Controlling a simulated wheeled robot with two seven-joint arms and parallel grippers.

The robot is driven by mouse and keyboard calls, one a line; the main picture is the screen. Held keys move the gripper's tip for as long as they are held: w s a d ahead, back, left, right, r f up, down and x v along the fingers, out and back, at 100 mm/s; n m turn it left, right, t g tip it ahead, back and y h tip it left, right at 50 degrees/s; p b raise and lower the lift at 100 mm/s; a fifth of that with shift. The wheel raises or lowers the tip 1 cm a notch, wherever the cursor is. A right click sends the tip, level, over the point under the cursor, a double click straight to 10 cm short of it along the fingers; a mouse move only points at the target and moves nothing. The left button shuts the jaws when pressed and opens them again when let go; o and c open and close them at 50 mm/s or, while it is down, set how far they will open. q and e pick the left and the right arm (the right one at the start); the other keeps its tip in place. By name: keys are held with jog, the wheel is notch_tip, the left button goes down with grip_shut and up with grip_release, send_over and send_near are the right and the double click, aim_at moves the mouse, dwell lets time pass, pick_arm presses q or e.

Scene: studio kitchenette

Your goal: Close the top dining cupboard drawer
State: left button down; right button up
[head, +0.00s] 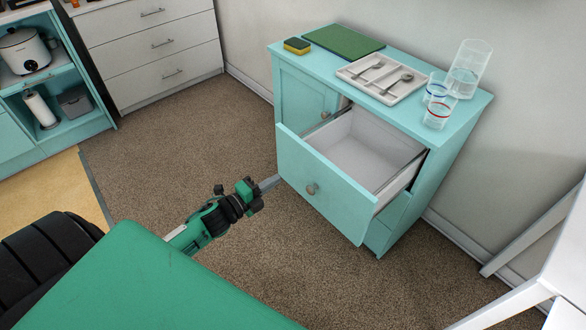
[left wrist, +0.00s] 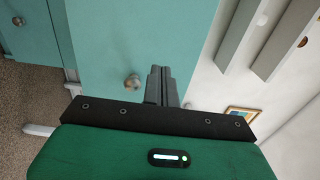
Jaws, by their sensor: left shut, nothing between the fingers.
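The turquoise dining cupboard (head: 420,218) stands against the wall. Its top drawer (head: 325,185) is pulled well out, and its white inside looks empty. The drawer front carries a round metal knob (head: 312,188). My left gripper (head: 270,183) is shut and empty, close to the left edge of the drawer front; I cannot tell whether it touches. In the left wrist view the shut fingers (left wrist: 160,82) lie over a turquoise panel, to the right of a round knob (left wrist: 132,82). My right gripper is not in view.
On the cupboard top are a sponge (head: 297,46), a green board (head: 344,42), a cutlery tray (head: 350,72) with spoons, and clear glasses (head: 438,112). A white table (head: 570,250) stands at the right. Carpet in front is clear.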

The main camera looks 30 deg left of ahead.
aim_at(301, 163)
pick_arm(q)
jog(key=x, duration=0.6)
jog(key=shift+w, duration=0.2)
jog(key=shift+w+d, duration=0.25)
jog(key=shift+w, duration=0.45)
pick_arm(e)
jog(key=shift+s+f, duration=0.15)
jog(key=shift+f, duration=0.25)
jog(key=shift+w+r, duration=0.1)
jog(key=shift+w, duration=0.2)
pick_arm(q)
jog(key=shift+w+d, duration=0.1)
jog(key=shift+w, duration=0.05)
